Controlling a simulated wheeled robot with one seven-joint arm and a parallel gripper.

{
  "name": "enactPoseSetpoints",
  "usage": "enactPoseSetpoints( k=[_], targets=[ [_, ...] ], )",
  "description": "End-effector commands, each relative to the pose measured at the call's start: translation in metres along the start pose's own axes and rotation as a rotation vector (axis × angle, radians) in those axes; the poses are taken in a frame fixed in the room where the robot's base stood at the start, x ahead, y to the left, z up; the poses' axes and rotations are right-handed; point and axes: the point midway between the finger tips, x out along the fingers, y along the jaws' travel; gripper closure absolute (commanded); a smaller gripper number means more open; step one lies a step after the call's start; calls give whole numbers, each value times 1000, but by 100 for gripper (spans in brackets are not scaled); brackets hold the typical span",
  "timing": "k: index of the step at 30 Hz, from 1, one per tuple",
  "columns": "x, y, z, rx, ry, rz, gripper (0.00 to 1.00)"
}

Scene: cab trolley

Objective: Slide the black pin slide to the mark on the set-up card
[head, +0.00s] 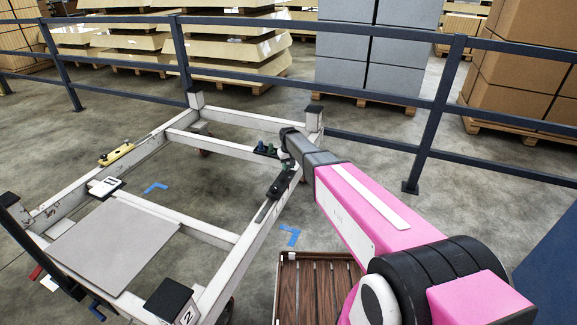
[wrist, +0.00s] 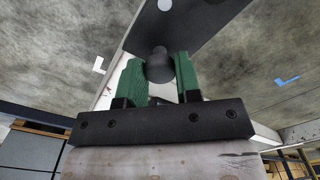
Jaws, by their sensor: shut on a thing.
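The black pin slide (head: 280,186) sits on the right-hand white rail of the trolley frame, by a dark slotted strip (head: 263,212). My gripper (head: 286,162) reaches down to the rail at the slide's far end. In the wrist view my gripper (wrist: 158,78) has its green fingers shut on the round black knob of the pin slide (wrist: 159,66), one finger on each side. A dark plate lies behind the knob. A small white card (head: 104,187) with a dark mark lies on the left rail and may be the set-up card; its marking is too small to read.
The white trolley frame (head: 215,115) has corner posts and a grey panel (head: 115,245) at its near left. A yellow piece (head: 117,154) sits on the left rail. A wooden slatted crate (head: 318,258) is below my arm. Railings (head: 440,100) run behind.

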Motion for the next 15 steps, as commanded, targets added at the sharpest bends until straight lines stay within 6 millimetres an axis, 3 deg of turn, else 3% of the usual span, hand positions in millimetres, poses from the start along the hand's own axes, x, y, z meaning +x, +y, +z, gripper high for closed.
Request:
enactPoseSetpoints(
  k=[9, 15],
  targets=[
    [-1, -41, 44, -2, -2, -2, 100],
    [-1, -47, 47, 1, -1, -1, 100]
  ],
)
